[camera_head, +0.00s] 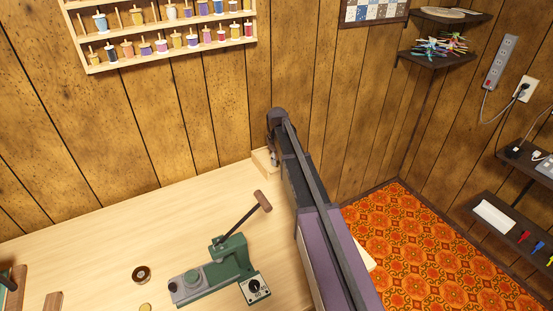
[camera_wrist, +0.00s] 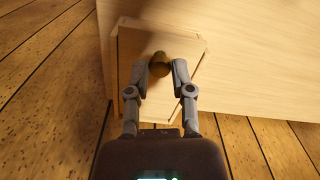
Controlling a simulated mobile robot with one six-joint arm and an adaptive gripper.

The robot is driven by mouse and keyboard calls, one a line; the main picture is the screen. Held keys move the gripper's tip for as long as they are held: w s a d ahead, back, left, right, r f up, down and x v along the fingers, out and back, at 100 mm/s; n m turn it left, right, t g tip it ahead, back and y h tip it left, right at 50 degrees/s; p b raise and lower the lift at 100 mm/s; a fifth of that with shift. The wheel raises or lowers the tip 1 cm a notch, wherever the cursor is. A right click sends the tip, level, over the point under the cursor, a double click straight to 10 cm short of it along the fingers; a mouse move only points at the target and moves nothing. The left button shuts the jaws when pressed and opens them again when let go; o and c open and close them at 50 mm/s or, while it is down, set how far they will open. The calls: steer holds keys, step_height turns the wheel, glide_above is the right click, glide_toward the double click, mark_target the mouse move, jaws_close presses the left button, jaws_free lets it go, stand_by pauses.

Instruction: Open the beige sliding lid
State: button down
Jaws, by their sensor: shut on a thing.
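In the wrist view a flat, light beige wooden panel (camera_wrist: 160,98) with a raised edge, which looks like the sliding lid, is in front of my gripper. A round brown knob (camera_wrist: 158,67) sticks out near its far end. My gripper (camera_wrist: 160,68) has one finger on each side of the knob and is shut on it. In the head view a small pale wooden box (camera_head: 262,161) stands at the table's back right corner, mostly hidden behind my arm. My gripper (camera_head: 273,162) is at it, but its fingers are hard to make out there.
The pale wooden table (camera_head: 100,240) holds a green machine with a lever (camera_head: 210,272) left of my arm, and a small brown ring (camera_head: 141,273). Thread racks (camera_head: 165,53) hang on the panelled wall. Corner shelves (camera_head: 440,58) are at the upper right, above a patterned orange floor.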

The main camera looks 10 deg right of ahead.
steer(key=s+d, duration=0.1)
steer(key=s, duration=0.2)
steer(key=s+d, duration=0.1)
steer(key=s, duration=0.2)
steer(key=s+d, duration=0.1)
steer(key=s, duration=0.3)
steer(key=shift+d, duration=0.1)
steer(key=shift+w, duration=0.1)
steer(key=shift+c, duration=2.4)
jaws_free()
steer(key=shift+w, duration=0.1)
